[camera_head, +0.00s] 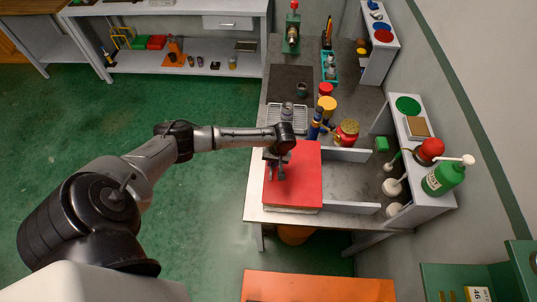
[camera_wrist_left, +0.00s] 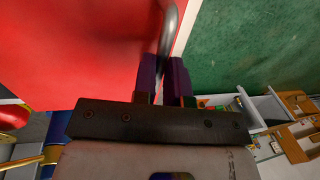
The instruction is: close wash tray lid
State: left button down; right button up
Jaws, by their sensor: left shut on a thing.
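The red wash tray lid (camera_head: 305,185) is a broad flat panel over a pale base (camera_head: 290,209) at the near left of the workbench. I cannot tell whether it lies fully down on its tray. In the left wrist view the lid (camera_wrist_left: 70,50) fills the upper left, with a grey bar handle (camera_wrist_left: 169,38) along its edge. My left gripper (camera_head: 277,172) is at the lid's left edge; its purple fingers (camera_wrist_left: 163,80) are shut on the handle. The tray's inside is hidden. My right gripper is in neither view.
White dividers (camera_head: 346,154) stand just right of the lid. Behind it are a metal rack (camera_head: 287,118), a yellow-lidded container (camera_head: 327,103) and a red-capped jar (camera_head: 347,132). A shelf (camera_head: 429,190) with a green bottle (camera_head: 443,179) stands right. Green floor (camera_head: 190,220) is open left.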

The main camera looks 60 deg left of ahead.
pick_arm(q)
jog(key=shift+s+a, duration=0.1)
jog(key=c, duration=1.2)
grip_release()
jog(key=shift+s+a, duration=0.1)
jog(key=shift+o, duration=0.2)
notch_tip(320, 180, up, 14)
jog(key=w+d, duration=0.1)
jog(key=w, duration=0.1)
jog(key=shift+d+f, duration=0.2)
jog(key=shift+d, duration=0.15)
jog(key=shift+w, duration=0.1)
